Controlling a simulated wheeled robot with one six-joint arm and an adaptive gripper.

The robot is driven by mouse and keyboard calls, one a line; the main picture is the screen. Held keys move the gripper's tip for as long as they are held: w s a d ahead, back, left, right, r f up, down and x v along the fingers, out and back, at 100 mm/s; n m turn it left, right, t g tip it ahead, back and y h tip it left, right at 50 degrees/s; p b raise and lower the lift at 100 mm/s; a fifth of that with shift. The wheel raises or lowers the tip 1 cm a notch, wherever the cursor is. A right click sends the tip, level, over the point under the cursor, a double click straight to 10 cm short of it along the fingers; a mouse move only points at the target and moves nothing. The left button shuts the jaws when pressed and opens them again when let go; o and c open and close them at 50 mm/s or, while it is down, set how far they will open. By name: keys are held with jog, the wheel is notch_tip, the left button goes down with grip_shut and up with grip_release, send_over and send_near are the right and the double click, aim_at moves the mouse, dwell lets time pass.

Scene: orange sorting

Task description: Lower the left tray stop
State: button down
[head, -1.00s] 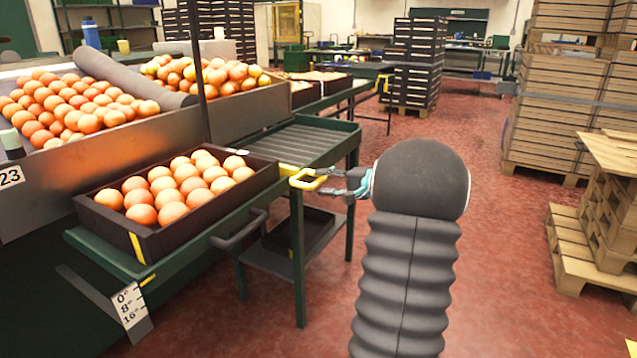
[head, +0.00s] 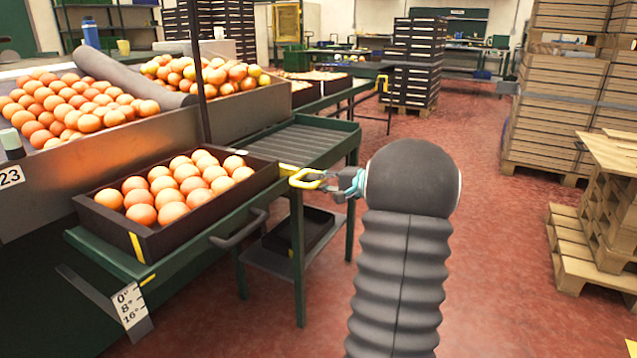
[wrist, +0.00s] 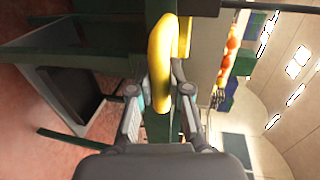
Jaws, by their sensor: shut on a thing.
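In the wrist view both fingers (wrist: 160,88) close around the bar from either side. The near dark crate (head: 215,193) of oranges sits on the stand just left of the handle.
Bare rollers (head: 292,145) lie behind the crate. Another yellow handle (head: 383,83) hangs on a farther stand. Wooden pallets (head: 575,250) and stacked crates (head: 560,100) stand at the right. The red floor between is clear.

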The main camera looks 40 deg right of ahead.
jog(key=shift+f+b, duration=2.1)
jog(key=shift+f, duration=0.45)
jog(key=c, duration=1.1)
grip_release()
jog(key=shift+f, duration=0.1)
jog(key=v, duration=1.2)
jog(key=shift+d, duration=0.1)
